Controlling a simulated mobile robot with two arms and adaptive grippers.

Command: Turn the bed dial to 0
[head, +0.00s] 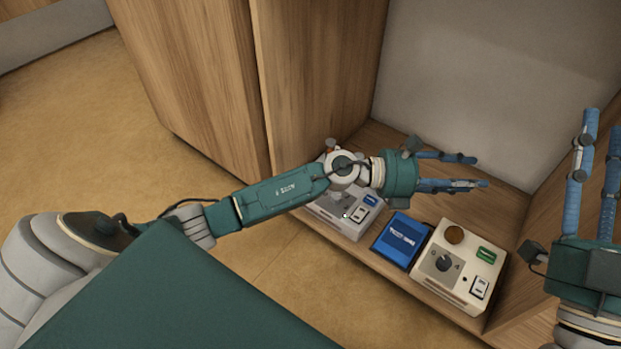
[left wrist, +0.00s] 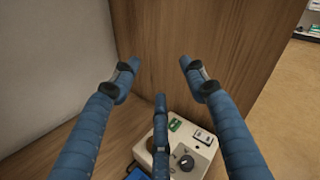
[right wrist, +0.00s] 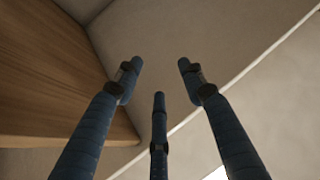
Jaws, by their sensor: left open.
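A cream control box (head: 424,272) sits on the wooden shelf, with a dark round dial (head: 444,263) on its top; the dial's marks are too small to read. The dial also shows in the left wrist view (left wrist: 186,162). A grey control box (head: 352,229) stands further left, partly hidden by my left arm. I cannot tell which box is the bed's. My left gripper (head: 481,171) is open and empty, above and behind the cream box, pointing right. My right gripper (head: 602,122) is open and empty at the right edge, fingers pointing up.
A wooden cabinet (head: 318,70) rises at left and a wooden panel (head: 535,215) at right.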

